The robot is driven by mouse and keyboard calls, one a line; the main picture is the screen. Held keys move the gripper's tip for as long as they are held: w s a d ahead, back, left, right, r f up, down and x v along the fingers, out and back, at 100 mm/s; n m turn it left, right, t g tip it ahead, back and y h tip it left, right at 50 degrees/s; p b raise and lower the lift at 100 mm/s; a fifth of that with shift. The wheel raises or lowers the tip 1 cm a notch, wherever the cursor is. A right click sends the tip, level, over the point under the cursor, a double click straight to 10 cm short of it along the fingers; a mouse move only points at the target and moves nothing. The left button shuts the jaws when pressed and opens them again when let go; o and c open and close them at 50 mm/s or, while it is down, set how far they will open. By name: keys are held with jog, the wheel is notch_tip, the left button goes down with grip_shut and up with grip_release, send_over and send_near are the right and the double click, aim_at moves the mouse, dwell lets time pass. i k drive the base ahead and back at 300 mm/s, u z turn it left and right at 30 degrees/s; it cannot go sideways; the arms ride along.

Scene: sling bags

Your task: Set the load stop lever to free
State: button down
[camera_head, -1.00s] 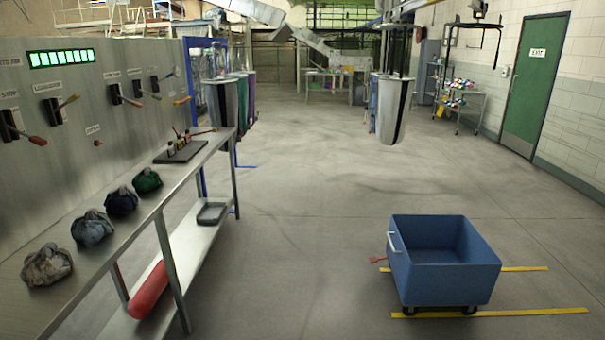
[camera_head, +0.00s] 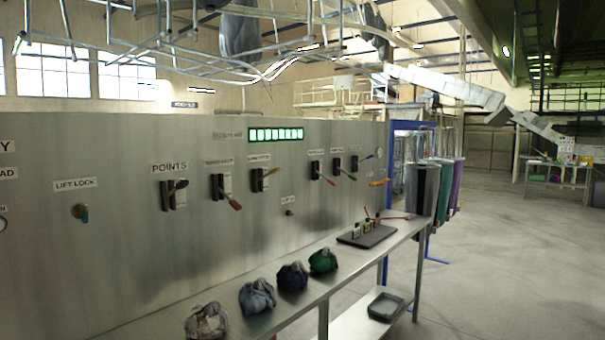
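A row of levers is on the grey metal panel (camera_head: 120,240). The lever (camera_head: 229,195) with a red handle, right of the POINTS lever, slopes down to the right. Its label (camera_head: 219,162) is too small to read now; a second earlier, the label above this red lever ended in STOP, so it appears to be the load stop lever. Whether that position is free or stop cannot be told. My gripper is not in view.
Several smaller levers continue right. A steel bench (camera_head: 330,283) with bundles and a black tray (camera_head: 368,235) runs along the panel. Open floor (camera_head: 480,270) lies to the right.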

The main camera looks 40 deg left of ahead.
aim_at(277, 169)
jog(key=u, duration=0.3)
jog(key=i, duration=1.45)
jog(key=u, duration=0.7)
jog(key=i, duration=0.65)
jog(key=u, duration=0.85)
jog(key=i, duration=0.6)
jog(key=u, duration=0.9)
jog(key=i, duration=1.05)
jog(key=u, duration=0.4)
